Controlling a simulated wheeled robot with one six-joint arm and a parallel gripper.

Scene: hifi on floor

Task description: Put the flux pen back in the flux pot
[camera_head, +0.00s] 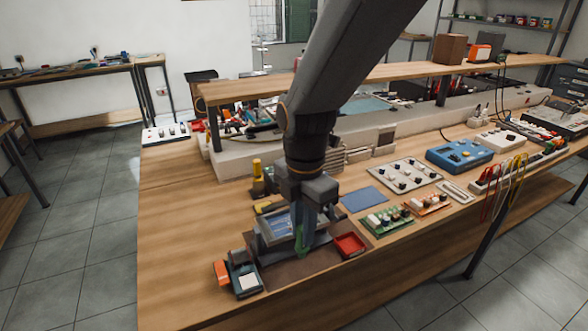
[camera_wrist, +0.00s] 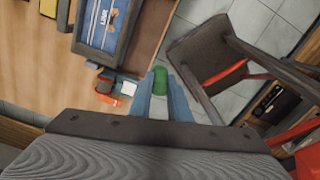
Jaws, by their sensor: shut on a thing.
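My gripper (camera_head: 304,240) points down over the near part of the wooden bench, beside a grey device with a blue screen (camera_head: 279,228). It is shut on a green thing, which I take to be the flux pen (camera_head: 300,241). I cannot pick out the flux pot for certain. A small upright yellow container (camera_head: 257,169) stands on the bench left of my arm, but I cannot tell whether it is the pot.
A red open tray (camera_head: 349,246) lies close right of my gripper. A blue tray with a white pad (camera_head: 246,281) and an orange item (camera_head: 221,271) sit at the front left. Circuit boards (camera_head: 387,221) and a blue mat (camera_head: 363,199) lie to the right. The bench's left end is mostly clear.

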